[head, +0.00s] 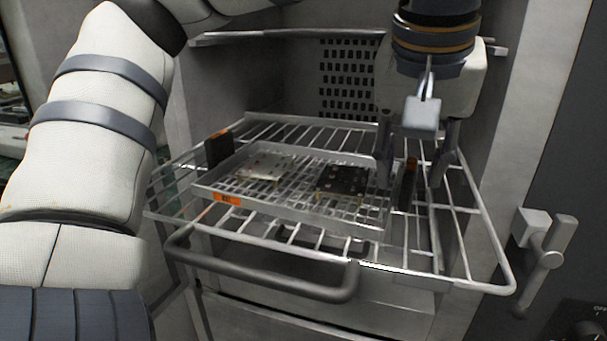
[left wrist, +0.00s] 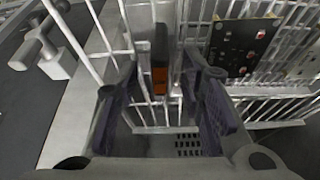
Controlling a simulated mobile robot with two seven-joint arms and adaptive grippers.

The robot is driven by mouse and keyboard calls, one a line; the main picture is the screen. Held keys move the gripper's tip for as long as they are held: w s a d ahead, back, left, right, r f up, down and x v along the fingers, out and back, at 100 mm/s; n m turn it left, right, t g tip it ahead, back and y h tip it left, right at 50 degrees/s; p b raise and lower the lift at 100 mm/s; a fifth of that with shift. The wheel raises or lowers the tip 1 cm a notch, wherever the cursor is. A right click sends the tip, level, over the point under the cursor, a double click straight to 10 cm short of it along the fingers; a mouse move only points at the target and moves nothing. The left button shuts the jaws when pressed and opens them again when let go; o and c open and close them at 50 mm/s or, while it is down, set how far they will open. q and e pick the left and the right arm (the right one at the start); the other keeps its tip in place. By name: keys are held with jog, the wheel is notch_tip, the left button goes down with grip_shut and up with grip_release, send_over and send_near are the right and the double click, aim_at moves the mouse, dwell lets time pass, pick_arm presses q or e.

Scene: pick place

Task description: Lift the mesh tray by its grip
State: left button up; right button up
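The mesh tray (head: 290,212) is a shallow metal tray with an orange label on its front, resting on a wire rack. It has a dark upright grip with orange on top at its left end (head: 218,148) and another at its right end (head: 408,185). My left gripper (head: 411,178) points down at the right grip, one finger on each side. In the left wrist view the open fingers (left wrist: 160,65) straddle that grip (left wrist: 160,75), with gaps visible on both sides. My right gripper is not in view.
A pale board (head: 264,166) and a dark board (head: 342,180) lie in the tray. The wire rack (head: 470,240) sticks out of the open chamber, with a dark bar handle (head: 270,282) in front. A door latch (head: 545,240) is at right. Chamber walls flank the rack.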

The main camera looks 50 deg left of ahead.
pick_arm(q)
jog(key=shift+w+f, duration=0.2)
jog(key=shift+f, duration=0.1)
grip_shut()
jog(key=shift+r, duration=0.2)
